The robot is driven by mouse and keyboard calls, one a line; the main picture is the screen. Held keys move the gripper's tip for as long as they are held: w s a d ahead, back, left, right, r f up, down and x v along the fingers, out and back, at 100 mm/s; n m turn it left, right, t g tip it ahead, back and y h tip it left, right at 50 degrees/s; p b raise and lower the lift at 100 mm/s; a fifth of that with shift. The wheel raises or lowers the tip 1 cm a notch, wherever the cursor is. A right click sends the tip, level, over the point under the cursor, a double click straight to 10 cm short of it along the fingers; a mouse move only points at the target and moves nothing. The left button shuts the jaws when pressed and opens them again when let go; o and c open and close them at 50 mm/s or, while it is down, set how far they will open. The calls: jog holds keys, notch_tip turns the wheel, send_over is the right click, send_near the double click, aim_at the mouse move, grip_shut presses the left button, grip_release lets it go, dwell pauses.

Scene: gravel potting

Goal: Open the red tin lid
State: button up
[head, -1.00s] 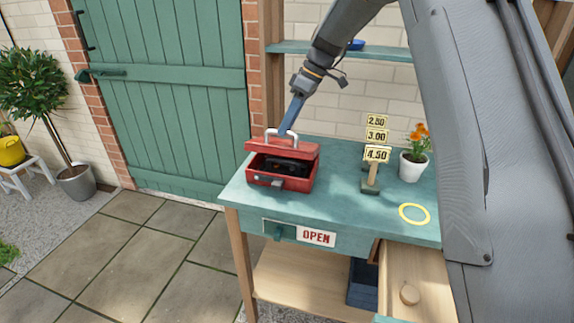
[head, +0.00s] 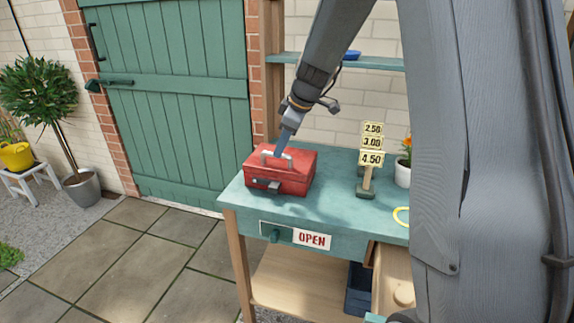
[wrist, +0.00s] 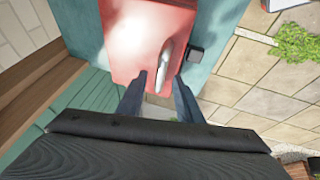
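The red tin (head: 284,182) stands on the left part of the green bench, with its lid (head: 303,160) down and seemingly closed. A pale handle (head: 289,158) stands on the lid, and a grey latch (head: 267,184) is on the front. My gripper (head: 278,155) points down at the handle. In the wrist view my gripper (wrist: 161,79) has its two dark fingers apart, with the near end of the handle (wrist: 166,62) between them and a visible gap. The red lid (wrist: 135,35) fills the upper middle there. The tin's inside is hidden.
A price stand (head: 368,172), a flower pot (head: 403,172) and a yellow ring (head: 401,216) are on the bench (head: 335,212) to the right. A wooden drawer (head: 389,283) is open at the front right. My arm covers the right side.

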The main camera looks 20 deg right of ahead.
jog(key=b+v, duration=0.1)
jog(key=v, duration=0.4)
jog(key=s+a+f+m+g+h, duration=0.1)
jog(key=s+f+m, duration=0.3)
jog(key=s, duration=0.5)
jog(key=shift+s+a+p, duration=0.3)
jog(key=shift+a+p, duration=0.05)
jog(key=shift+f, duration=0.1)
